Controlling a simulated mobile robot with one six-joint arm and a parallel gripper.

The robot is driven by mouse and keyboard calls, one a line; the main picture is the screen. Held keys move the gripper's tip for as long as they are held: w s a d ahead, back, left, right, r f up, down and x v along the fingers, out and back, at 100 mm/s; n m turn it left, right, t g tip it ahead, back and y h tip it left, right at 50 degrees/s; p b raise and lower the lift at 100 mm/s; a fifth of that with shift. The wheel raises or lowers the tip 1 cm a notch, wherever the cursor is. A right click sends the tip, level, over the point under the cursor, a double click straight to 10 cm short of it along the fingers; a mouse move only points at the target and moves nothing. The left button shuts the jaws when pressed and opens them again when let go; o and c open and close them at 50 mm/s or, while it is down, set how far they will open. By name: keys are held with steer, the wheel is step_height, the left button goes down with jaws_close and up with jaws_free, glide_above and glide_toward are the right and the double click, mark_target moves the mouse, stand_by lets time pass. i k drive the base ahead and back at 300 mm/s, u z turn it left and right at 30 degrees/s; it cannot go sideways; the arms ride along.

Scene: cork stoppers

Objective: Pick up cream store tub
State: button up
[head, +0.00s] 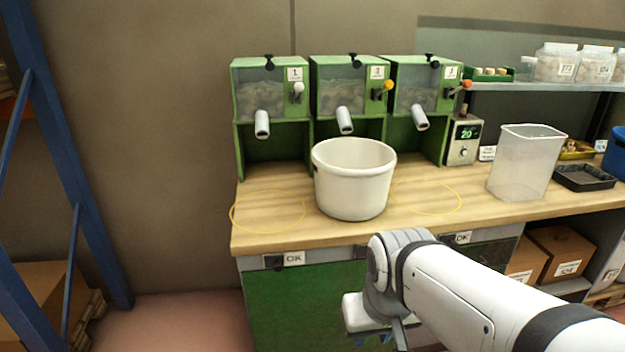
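The cream store tub (350,190) stands upright on the wooden worktop, in front of the middle green dispenser and below its spout. Its rim is wide and open at the top; its inside is mostly out of sight. My gripper (372,338) hangs in front of the bench, below the worktop edge and below the tub, apart from it. Only blue parts of its fingers show near the bottom of the picture, partly hidden by my arm, so its opening is unclear.
Several green dispensers (271,95) with spouts and coloured knobs stand behind the tub. A clear bin (525,163) and black tray (584,178) are at the right. Yellow rings mark bare worktop (267,208) on both sides of the tub. A blue rack (62,150) stands at the left.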

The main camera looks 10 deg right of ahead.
mark_target(353, 176)
steer(key=z, duration=0.05)
steer(key=i, duration=1.5)
steer(key=u, duration=0.05)
